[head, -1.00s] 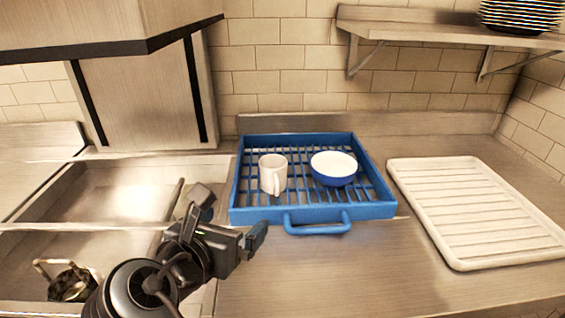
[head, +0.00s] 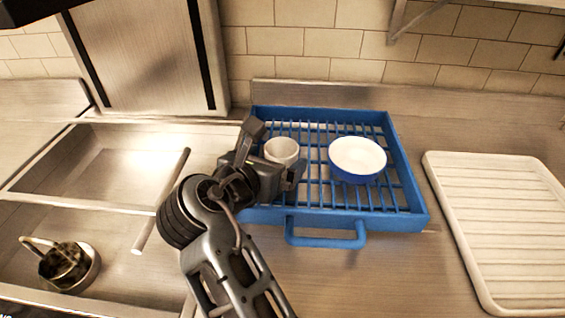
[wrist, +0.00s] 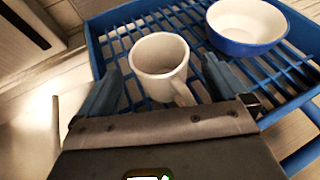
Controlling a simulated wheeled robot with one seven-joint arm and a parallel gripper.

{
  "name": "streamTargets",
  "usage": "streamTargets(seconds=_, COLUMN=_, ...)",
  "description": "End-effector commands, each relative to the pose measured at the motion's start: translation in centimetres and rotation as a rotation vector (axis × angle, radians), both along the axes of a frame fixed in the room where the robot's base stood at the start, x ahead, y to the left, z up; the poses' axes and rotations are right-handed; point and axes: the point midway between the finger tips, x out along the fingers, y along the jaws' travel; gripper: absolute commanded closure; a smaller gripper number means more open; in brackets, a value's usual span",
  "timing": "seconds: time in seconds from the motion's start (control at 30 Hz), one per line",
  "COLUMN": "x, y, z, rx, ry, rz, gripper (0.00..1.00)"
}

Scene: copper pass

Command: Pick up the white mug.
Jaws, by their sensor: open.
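The white mug (head: 283,150) stands upright in the blue rack (head: 418,205), left of the bowl. In the head view my gripper (head: 277,155) hides its lower part. In the wrist view the mug (wrist: 158,62) lies ahead, between the two open fingers (wrist: 160,88), with its handle pointing toward the lower right. My gripper is open and empty. I cannot tell whether either finger touches the mug.
A blue and white bowl (head: 357,157) sits in the rack right of the mug. A ribbed white drainboard (head: 500,225) lies to the right. Sink basins are at left, with a metal kettle-like pot (head: 65,264) in the front one.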

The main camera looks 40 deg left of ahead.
Motion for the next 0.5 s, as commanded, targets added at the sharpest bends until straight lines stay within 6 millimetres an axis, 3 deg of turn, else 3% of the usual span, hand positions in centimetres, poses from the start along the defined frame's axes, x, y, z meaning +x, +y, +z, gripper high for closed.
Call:
streamTargets(seconds=0.2, x=2.8, y=0.4, z=-1.2, rx=-0.003, ry=-0.001, rz=-0.001, gripper=0.0)
streamTargets(seconds=0.5, x=3.4, y=0.5, z=-1.5, rx=0.0, ry=0.0, rz=0.0, gripper=0.0)
